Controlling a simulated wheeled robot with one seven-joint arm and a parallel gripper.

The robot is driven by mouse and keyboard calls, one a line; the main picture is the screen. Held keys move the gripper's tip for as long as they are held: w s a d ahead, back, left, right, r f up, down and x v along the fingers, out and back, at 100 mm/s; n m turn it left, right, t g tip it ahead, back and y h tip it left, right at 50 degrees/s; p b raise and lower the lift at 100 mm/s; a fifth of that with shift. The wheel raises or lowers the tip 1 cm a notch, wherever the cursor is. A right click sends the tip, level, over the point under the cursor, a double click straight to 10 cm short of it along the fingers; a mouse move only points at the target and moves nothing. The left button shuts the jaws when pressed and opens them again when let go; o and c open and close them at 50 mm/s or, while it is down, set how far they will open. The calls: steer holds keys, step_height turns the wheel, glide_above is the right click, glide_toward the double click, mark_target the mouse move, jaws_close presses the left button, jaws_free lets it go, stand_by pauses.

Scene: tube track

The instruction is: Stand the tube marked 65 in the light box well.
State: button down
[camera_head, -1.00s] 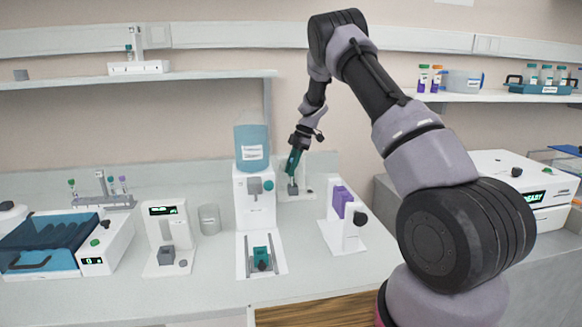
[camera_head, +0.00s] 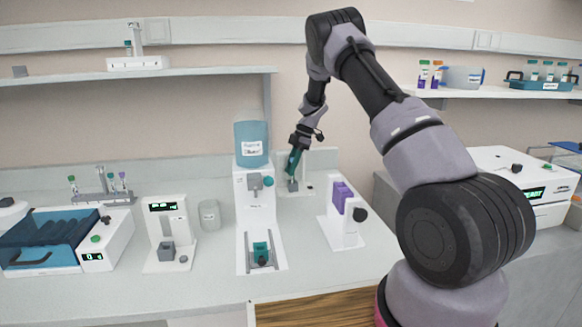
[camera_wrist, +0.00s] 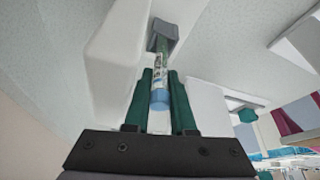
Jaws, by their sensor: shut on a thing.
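My gripper (camera_wrist: 160,76) is shut on a blue-capped clear tube (camera_wrist: 160,98), its two green fingers on either side. The tube's far end is at a grey well block (camera_wrist: 162,35) on a white device, and looks to be in its opening. How deep it sits is hidden. A label shows on the tube, but I cannot read its number. In the head view my gripper (camera_head: 293,165) points down just above the grey block (camera_head: 293,186) of the white device (camera_head: 312,172) at the back of the bench; the tube is too small to make out there.
A white dispenser with a blue tank (camera_head: 252,145) stands close left of my gripper. A white stand with a purple block (camera_head: 342,198) is to the front right. A white device with a lit display (camera_head: 165,235) and a clear beaker (camera_head: 209,215) stand farther left.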

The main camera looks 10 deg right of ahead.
steer(key=c, duration=0.7)
jaws_free()
steer(key=shift+w+r, duration=0.1)
steer(key=shift+r, duration=0.1)
steer(key=v, duration=1)
steer(key=shift+d+r, duration=0.2)
